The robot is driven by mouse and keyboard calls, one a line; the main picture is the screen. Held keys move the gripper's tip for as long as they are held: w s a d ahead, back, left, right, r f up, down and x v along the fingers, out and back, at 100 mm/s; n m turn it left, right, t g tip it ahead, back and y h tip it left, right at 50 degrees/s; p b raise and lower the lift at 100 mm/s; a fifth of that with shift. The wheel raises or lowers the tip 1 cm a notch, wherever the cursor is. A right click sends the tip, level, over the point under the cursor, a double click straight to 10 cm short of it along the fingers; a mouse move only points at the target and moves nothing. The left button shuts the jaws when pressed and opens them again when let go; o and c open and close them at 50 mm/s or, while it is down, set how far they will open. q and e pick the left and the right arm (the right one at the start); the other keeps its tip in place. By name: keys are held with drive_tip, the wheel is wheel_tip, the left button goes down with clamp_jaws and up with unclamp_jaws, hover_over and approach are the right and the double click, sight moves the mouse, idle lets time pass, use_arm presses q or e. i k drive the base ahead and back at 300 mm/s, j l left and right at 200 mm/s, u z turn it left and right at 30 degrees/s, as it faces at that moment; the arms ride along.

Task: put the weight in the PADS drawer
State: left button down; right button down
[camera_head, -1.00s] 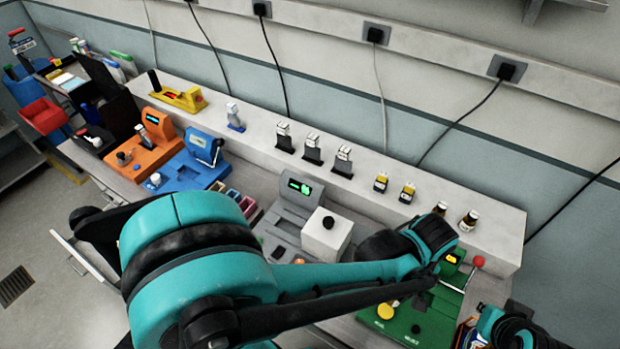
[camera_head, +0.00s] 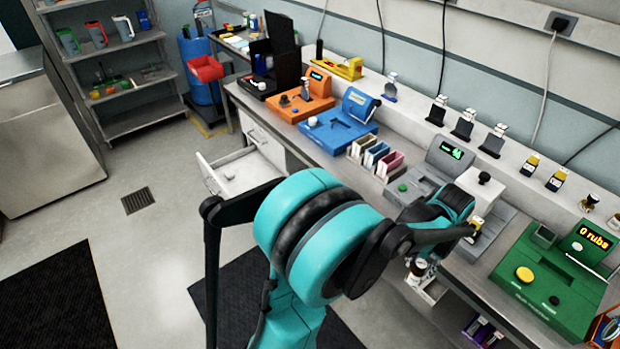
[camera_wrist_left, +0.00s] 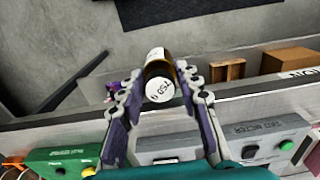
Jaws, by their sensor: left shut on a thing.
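My left gripper (camera_head: 424,258) is shut on a small brown cylinder (camera_head: 418,269) with a white marked end. It looks like a bottle; I cannot tell if it is the weight. In the left wrist view the cylinder (camera_wrist_left: 158,62) sits between the two fingers (camera_wrist_left: 160,95), its white end towards the camera. The gripper hangs in front of the bench edge. A white drawer (camera_head: 232,172) stands open at the bench's left end, its label unreadable. My right gripper's fingers do not show.
The bench carries orange (camera_head: 300,105), blue (camera_head: 338,130), grey (camera_head: 410,188) and green (camera_head: 545,285) devices. Small bottles and stands line the back ledge. The floor (camera_head: 150,240) in front of the open drawer is clear. A shelf rack (camera_head: 130,80) stands at the far left.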

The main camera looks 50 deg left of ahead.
sight(243, 192)
drive_tip(key=j+u, duration=0.15)
drive_tip(key=j, duration=0.4)
drive_tip(key=j+u, duration=0.15)
drive_tip(key=j, duration=0.35)
drive_tip(key=i+j+u, duration=0.15)
drive_tip(key=j, duration=0.35)
drive_tip(key=j+u, duration=0.15)
drive_tip(key=j, duration=0.4)
drive_tip(key=i+j+u, duration=0.15)
drive_tip(key=j, duration=0.35)
